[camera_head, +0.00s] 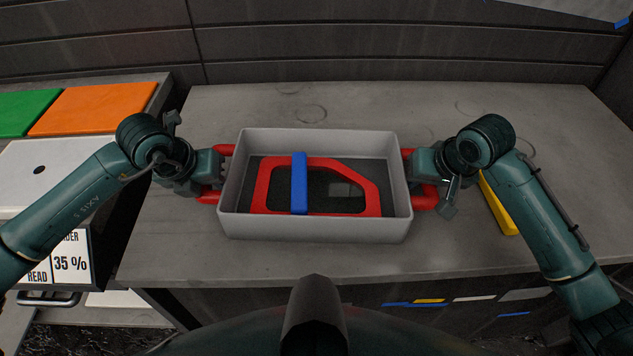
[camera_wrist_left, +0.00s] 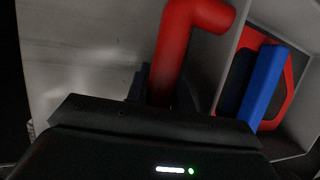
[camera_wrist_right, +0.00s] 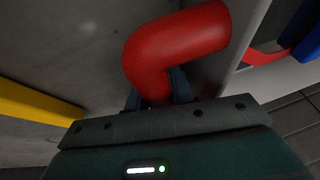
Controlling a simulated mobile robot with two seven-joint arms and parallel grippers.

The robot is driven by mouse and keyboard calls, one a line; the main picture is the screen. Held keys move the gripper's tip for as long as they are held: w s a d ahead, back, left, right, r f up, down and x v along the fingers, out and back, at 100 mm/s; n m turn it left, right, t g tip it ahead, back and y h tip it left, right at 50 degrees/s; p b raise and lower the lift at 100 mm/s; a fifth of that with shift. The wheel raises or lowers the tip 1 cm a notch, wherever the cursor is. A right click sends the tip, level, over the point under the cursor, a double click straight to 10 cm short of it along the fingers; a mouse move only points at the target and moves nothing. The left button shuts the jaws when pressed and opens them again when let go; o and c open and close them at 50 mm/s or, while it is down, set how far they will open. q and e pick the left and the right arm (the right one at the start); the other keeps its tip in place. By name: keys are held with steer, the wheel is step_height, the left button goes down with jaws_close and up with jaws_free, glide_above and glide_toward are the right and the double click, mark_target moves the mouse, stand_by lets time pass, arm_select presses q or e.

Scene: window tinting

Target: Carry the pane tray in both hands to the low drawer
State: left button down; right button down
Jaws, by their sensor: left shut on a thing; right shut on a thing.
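The pane tray (camera_head: 315,229) is a light grey open box with a red handle at each end, on or just above the grey worktop; I cannot tell which. Inside lies a dark pane in a red frame (camera_head: 374,200) with a blue bar (camera_head: 299,182) across it. My left gripper (camera_head: 214,172) is shut on the left red handle, which shows in the left wrist view (camera_wrist_left: 175,50). My right gripper (camera_head: 419,172) is shut on the right red handle, which shows in the right wrist view (camera_wrist_right: 175,45). The low drawer cannot be made out for certain.
The worktop (camera_head: 300,265) is clear around the tray, except for a yellow object (camera_head: 498,205) beside my right arm. Green (camera_head: 25,110) and orange (camera_head: 95,108) panels lie at the left, above a reader marked 35 % (camera_head: 70,262). Coloured strips (camera_head: 430,301) show below the worktop's front edge.

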stand_by(0.3)
